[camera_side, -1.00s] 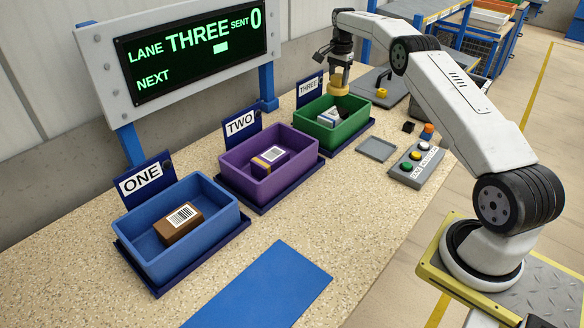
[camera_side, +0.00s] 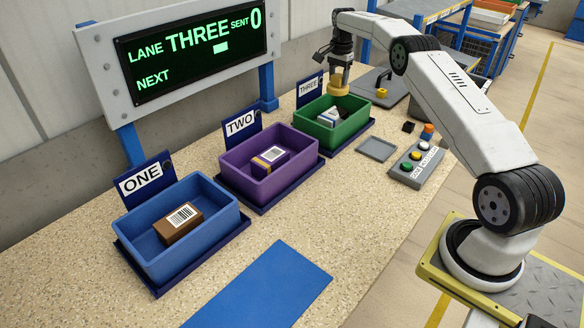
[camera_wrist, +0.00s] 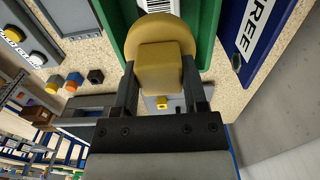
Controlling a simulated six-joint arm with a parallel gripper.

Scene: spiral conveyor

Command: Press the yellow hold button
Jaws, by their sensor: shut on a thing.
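The yellow button (camera_side: 415,155) sits between a green and a white button on the grey button panel (camera_side: 420,170), right of the bins. It also shows in the wrist view (camera_wrist: 13,35) at the left edge. My gripper (camera_side: 338,80) is shut on a yellow tool (camera_side: 339,88), held above the green bin (camera_side: 353,127) of lane three. In the wrist view the tool (camera_wrist: 160,62) is a squared block on a wide round disc between my two fingers. My gripper is apart from the panel, which lies to its right and nearer the camera.
The purple bin (camera_side: 307,168) and blue bin (camera_side: 218,215) each hold a box. A box (camera_side: 332,115) lies in the green bin. A flat grey tray (camera_side: 377,149), a black block (camera_side: 408,127) and an orange block (camera_side: 428,128) are near the panel. The display reads LANE THREE, SENT 0.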

